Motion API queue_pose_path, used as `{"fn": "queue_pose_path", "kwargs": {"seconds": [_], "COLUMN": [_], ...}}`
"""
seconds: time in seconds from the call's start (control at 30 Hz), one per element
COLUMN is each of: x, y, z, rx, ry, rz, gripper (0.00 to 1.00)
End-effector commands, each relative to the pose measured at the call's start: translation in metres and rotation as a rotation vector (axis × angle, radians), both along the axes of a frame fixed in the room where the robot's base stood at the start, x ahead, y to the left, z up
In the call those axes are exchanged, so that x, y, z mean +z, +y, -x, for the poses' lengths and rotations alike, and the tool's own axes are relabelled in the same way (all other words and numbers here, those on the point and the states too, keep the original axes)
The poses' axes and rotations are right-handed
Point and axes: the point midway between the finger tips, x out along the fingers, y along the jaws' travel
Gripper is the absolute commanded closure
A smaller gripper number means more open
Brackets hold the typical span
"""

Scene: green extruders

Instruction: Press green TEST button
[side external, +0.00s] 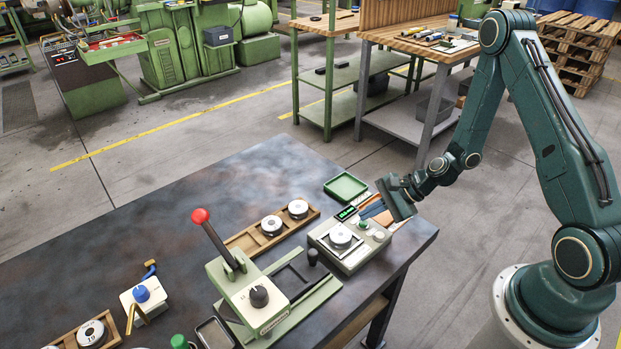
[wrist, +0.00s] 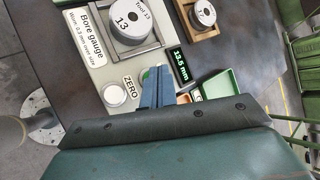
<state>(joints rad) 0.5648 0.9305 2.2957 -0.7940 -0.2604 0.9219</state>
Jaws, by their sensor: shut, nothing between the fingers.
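A bore gauge box (side external: 350,258) sits near the table's right end and also shows in the wrist view (wrist: 83,62). It carries a green button (side external: 363,225), a white button (side external: 379,236) and a lit display (side external: 346,213). In the wrist view the white button (wrist: 114,94) is labelled ZERO and the display (wrist: 181,66) reads 13.5 mm.
A numbered ring (side external: 340,236) sits on the gauge. A wooden tray (side external: 272,231) holds two more rings. A lever press (side external: 248,290) with a red knob stands left of the gauge. A green tray (side external: 345,186) lies behind it.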

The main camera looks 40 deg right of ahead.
Motion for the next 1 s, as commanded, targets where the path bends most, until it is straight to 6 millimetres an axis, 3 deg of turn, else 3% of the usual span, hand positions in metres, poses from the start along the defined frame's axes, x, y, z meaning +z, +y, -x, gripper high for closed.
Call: {"fn": "queue_pose_path", "kwargs": {"seconds": [0.57, 1.0], "x": [0.006, 0.033], "y": [0.0, 0.0], "z": [0.0, 0.0], "rx": [0.001, 0.001], "ry": [0.001, -0.001], "rz": [-0.001, 0.001], "gripper": [1.0, 1.0]}}
